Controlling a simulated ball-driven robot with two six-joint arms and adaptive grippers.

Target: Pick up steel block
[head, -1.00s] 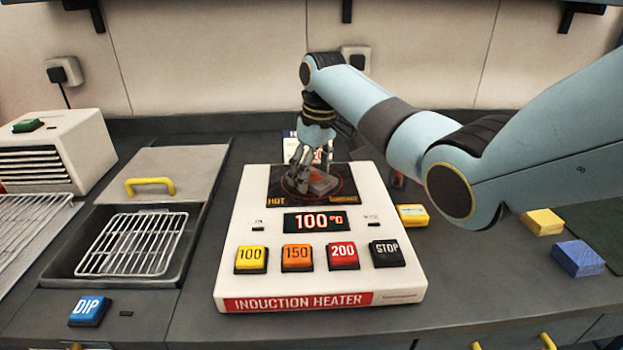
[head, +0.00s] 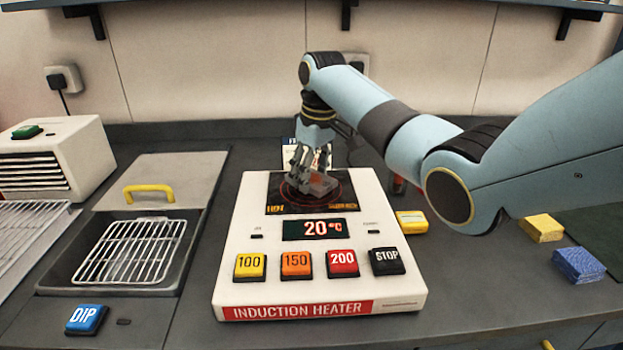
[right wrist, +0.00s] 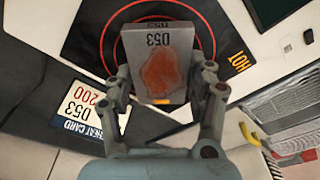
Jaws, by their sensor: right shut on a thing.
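The steel block (right wrist: 166,62) is grey, marked D53, with a rough orange-red patch on its face. In the right wrist view it sits between the two fingers of my right gripper (right wrist: 163,86), which is shut on it. In the head view the right gripper (head: 311,172) points down over the dark hot plate of the induction heater (head: 240,215), with the block (head: 324,185) at its fingertips. I cannot tell whether the block touches the plate. My left gripper is not in view.
The heater display (head: 321,229) reads 20 °C above its buttons. A heat card (right wrist: 88,110) marked D53 200 lies behind the heater. A dip tank with a wire rack (head: 130,250) is at left.

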